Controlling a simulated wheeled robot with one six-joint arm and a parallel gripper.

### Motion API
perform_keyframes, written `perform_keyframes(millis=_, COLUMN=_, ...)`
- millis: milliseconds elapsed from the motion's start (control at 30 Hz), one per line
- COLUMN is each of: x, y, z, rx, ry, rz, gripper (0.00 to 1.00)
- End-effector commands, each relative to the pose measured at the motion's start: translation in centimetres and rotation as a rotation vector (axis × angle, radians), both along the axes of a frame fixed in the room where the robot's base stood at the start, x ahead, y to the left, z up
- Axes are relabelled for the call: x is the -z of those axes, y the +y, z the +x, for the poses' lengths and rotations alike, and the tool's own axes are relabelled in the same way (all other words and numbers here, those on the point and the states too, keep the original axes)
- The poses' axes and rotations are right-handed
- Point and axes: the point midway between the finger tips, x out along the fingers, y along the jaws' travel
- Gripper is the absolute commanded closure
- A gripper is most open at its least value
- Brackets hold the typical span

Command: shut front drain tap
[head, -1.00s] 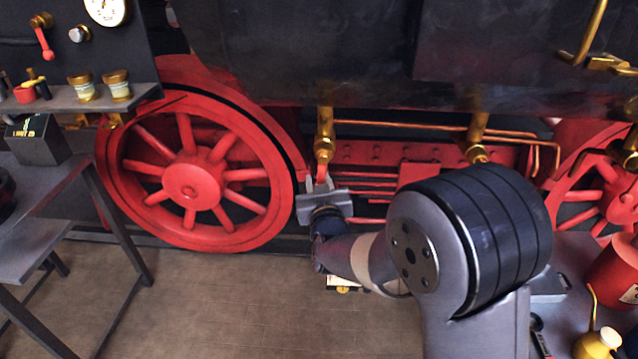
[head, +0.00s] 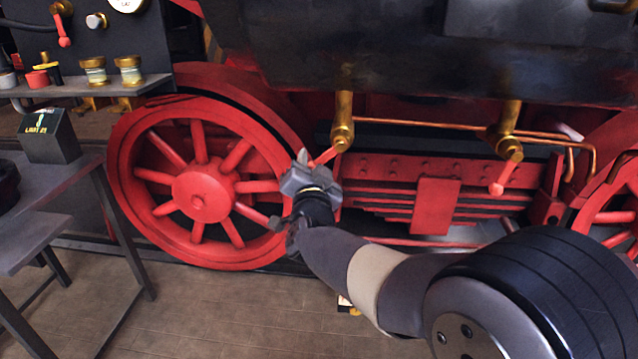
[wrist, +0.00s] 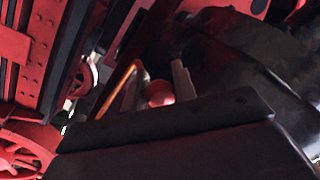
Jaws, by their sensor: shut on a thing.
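The left brass drain tap (head: 342,130) hangs under the dark cylinder in the head view. Its red handle (head: 327,156) slants down and left from the tap body. My gripper (head: 308,165) is shut on the handle's lower end, beside the big red wheel. In the wrist view, the round red handle end (wrist: 160,93) sits between the two pale fingers of my gripper (wrist: 158,90). A second brass tap (head: 508,135) is to the right, with its red handle (head: 499,178) hanging down. Which tap is the front one is not marked.
A spoked red wheel (head: 200,195) stands close behind and left of my gripper. A copper pipe (head: 420,124) runs between the taps. A grey bench (head: 85,180) with a dark box (head: 48,137) is at left. The floor (head: 210,310) between is clear.

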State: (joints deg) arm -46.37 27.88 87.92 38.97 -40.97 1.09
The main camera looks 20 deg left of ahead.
Motion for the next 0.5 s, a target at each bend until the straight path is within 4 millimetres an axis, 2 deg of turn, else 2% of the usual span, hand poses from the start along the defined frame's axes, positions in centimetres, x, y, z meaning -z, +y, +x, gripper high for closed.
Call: perform_keyframes(millis=500, x=-3.2, y=1.7, z=-0.4, rx=-0.002, ry=0.111, rz=0.464, gripper=1.00)
